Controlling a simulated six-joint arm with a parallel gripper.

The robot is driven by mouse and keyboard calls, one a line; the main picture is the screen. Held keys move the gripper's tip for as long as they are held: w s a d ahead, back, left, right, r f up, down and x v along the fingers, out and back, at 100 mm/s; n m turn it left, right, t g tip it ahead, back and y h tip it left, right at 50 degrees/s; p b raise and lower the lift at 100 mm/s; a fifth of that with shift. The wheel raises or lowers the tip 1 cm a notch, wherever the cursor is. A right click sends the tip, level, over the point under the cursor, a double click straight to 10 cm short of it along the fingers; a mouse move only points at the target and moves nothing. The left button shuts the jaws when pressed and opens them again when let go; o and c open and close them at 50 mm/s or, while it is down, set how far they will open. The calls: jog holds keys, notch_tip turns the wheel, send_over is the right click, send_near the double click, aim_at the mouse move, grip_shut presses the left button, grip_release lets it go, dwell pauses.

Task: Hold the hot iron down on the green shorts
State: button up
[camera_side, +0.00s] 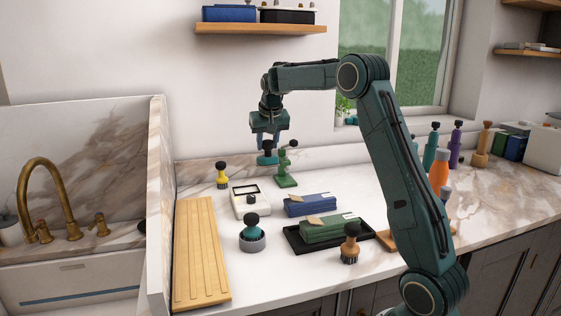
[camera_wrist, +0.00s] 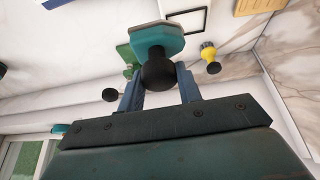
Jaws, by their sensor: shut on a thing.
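My gripper (camera_side: 268,141) is at the back of the counter, shut on a black ball knob with a teal block (camera_wrist: 158,38) under it. That block shows small in the side view (camera_side: 266,159), held above the counter beside a green stand (camera_side: 286,181). In the wrist view my gripper's fingers (camera_wrist: 158,78) sit on both sides of the knob. I see no plain clothes iron; I cannot tell whether the teal block is one. A flat green bundle (camera_side: 322,236) with a tan tag lies in a black tray (camera_side: 302,247), well forward and right of my gripper. I cannot tell whether it is shorts.
A blue bundle (camera_side: 308,207) lies behind the tray. A wooden board (camera_side: 201,265) lies left. Several bottles stand at right.

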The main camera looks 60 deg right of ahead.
jog(key=s+a+f, duration=0.2)
jog(key=s+a, duration=0.2)
jog(key=s, duration=0.6)
jog(key=s+a+f, duration=0.2)
jog(key=s+a, duration=0.3)
jog(key=s, duration=0.5)
jog(key=shift+f, duration=0.3)
jog(key=shift+a+f, duration=0.1)
jog(key=shift+f, duration=1.9)
jog(key=shift+s+f, duration=0.1)
jog(key=shift+f, duration=0.7)
dwell(2.9)
